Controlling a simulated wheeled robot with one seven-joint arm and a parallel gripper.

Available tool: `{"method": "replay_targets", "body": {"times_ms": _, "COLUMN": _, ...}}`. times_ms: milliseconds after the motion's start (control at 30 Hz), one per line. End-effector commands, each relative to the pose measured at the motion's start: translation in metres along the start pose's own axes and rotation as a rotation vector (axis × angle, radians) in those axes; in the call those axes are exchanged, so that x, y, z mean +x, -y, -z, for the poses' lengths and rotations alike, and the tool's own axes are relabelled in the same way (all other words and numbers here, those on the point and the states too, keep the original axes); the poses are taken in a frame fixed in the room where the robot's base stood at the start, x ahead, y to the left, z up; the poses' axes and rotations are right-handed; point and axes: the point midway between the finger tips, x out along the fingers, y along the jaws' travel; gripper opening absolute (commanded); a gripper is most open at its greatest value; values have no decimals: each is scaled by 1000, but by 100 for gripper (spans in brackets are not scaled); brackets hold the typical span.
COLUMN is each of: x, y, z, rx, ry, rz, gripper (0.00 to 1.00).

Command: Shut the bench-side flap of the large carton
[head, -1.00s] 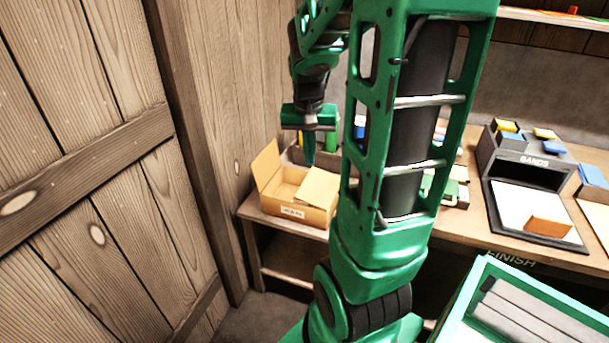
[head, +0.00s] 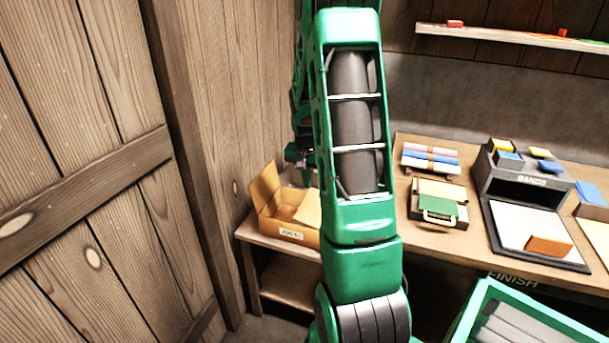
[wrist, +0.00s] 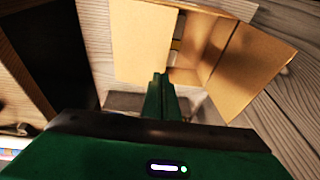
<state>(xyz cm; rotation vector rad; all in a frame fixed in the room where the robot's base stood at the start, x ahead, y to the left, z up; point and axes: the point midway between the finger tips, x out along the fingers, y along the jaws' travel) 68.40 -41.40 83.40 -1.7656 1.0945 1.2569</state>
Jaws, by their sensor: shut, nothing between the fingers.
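The large carton (head: 291,232) sits at the left end of the bench, beside the wooden wall. Its wall-side flap (head: 265,187) stands up and leans outward; in the wrist view this flap (wrist: 255,70) is at the right. The bench-side flap (head: 309,209) slants over part of the opening, its right part hidden by my arm; it appears to be the left panel (wrist: 142,40) in the wrist view. My gripper (wrist: 160,78) is shut and empty, its tips near that panel's lower corner; I cannot tell whether they touch.
A shelf (head: 500,35) runs above. A green-rimmed bin (head: 540,315) is at the lower right.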

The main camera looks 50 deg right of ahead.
Motion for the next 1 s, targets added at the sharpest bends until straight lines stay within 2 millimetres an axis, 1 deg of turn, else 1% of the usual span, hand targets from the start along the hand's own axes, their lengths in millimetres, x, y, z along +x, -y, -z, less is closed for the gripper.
{"method": "replay_targets", "body": {"times_ms": 33, "x": 10, "y": 0, "z": -1, "rx": 0, "ry": 3, "rz": -1, "gripper": 0}}
{"method": "replay_targets", "body": {"times_ms": 200, "x": 38, "y": 1, "z": -2, "rx": -2, "ry": 3, "rz": -1, "gripper": 0}}
{"method": "replay_targets", "body": {"times_ms": 400, "x": 61, "y": 4, "z": -9, "rx": 0, "ry": 1, "rz": -1, "gripper": 0}}
{"method": "replay_targets", "body": {"times_ms": 600, "x": 69, "y": 6, "z": -11, "rx": -1, "ry": -1, "rz": 0, "gripper": 0}}
{"method": "replay_targets", "body": {"times_ms": 1000, "x": 71, "y": 4, "z": -10, "rx": 1, "ry": 0, "rz": -7, "gripper": 0}}
